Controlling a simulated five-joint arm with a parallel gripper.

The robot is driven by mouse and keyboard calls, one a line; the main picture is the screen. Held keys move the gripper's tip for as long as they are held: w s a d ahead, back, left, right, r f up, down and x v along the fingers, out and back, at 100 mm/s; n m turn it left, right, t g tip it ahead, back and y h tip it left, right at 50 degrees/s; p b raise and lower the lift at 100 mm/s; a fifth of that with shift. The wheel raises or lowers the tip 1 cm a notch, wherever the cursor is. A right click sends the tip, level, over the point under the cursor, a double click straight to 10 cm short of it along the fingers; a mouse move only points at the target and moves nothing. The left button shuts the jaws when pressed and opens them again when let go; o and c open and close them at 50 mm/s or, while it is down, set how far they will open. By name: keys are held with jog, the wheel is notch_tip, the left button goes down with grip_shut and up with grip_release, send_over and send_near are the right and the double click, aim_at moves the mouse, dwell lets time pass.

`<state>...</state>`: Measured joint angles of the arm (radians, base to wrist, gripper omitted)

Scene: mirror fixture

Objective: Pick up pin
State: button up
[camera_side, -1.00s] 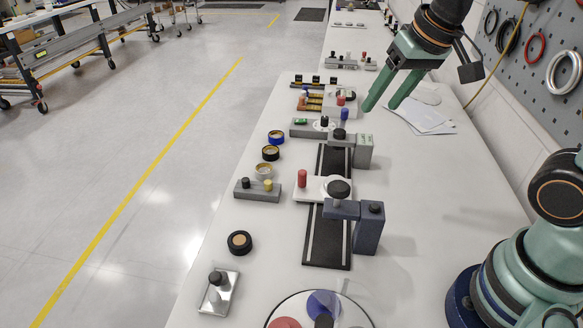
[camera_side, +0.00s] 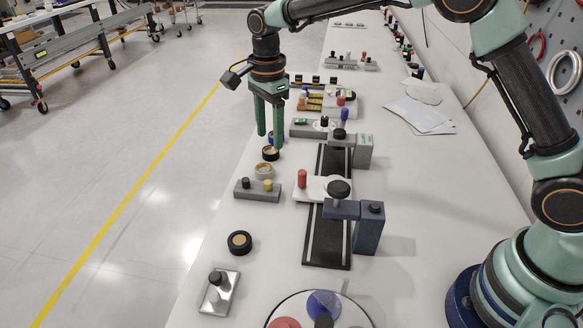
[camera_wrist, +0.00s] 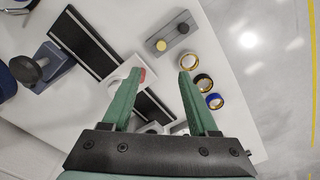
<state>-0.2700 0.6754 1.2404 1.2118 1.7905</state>
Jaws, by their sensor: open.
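Several small pins stand on the bench, and I cannot tell which one is the task's pin. A grey block (camera_side: 257,195) carries a black pin (camera_side: 245,183) and a yellow pin (camera_side: 268,185); the wrist view shows the yellow (camera_wrist: 161,45) and black (camera_wrist: 183,29) tops ahead of the fingers. A red pin (camera_side: 302,178) stands on a white plate (camera_side: 312,190); the left finger partly hides it in the wrist view. My gripper (camera_side: 270,140) is open and empty, pointing down near the row of rings, beyond the grey block. Its two green fingers (camera_wrist: 160,76) are apart.
Blue, black and yellow rings lie beside the fingers; the black ring (camera_wrist: 203,82) is in the middle. A black rail (camera_side: 327,242) with a blue-grey clamp (camera_side: 368,230) stands right of the grey block. Bare bench surrounds the black puck (camera_side: 239,242).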

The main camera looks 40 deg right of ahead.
jog(key=f, duration=0.2)
send_over(268, 182)
jog(key=shift+m, duration=0.3)
jog(key=f, duration=0.5)
jog(key=shift+d+f, duration=0.2)
jog(key=shift+f, duration=0.2)
jog(key=shift+a+f, duration=0.2)
jog(key=shift+f, duration=2.4)
grip_shut()
